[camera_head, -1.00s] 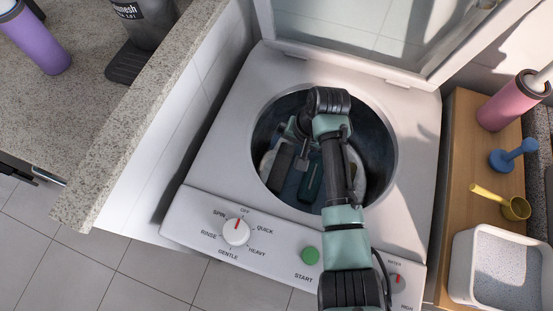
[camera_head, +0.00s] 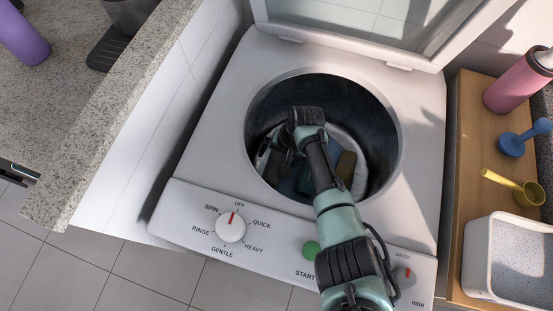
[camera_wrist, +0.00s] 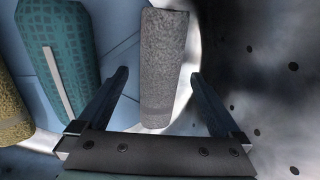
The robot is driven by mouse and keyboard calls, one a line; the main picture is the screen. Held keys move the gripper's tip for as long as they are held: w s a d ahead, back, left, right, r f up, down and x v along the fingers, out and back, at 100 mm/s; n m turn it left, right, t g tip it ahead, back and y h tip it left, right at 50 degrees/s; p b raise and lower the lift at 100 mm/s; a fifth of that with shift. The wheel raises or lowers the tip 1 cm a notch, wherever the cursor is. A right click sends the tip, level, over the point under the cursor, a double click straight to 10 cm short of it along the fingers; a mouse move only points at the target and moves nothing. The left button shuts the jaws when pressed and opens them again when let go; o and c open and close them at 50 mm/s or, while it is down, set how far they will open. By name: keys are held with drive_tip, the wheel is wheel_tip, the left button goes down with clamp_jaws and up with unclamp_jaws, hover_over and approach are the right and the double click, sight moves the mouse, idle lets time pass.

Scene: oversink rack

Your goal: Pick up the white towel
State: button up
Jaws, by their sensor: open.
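The white towel (camera_wrist: 164,38) looks pale grey in the shade. It is a rolled, textured bundle lying in the washer drum. In the wrist view it lies between the two fingers of my gripper (camera_wrist: 160,74), with gaps on both sides. My gripper is open and reaches down into the drum. In the head view my wrist and gripper cover much of the left part of the drum, so the towel is hard to make out there.
A teal patterned roll (camera_wrist: 62,60) and an olive roll (camera_wrist: 12,112) lie beside the towel; the olive roll also shows in the head view (camera_head: 346,166). The dark perforated drum wall (camera_wrist: 265,80) is close on the right. The drum opening's rim (camera_head: 396,125) surrounds my arm.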

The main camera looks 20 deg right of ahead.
drive_tip(key=shift+f, duration=0.1)
drive_tip(key=c, duration=1.4)
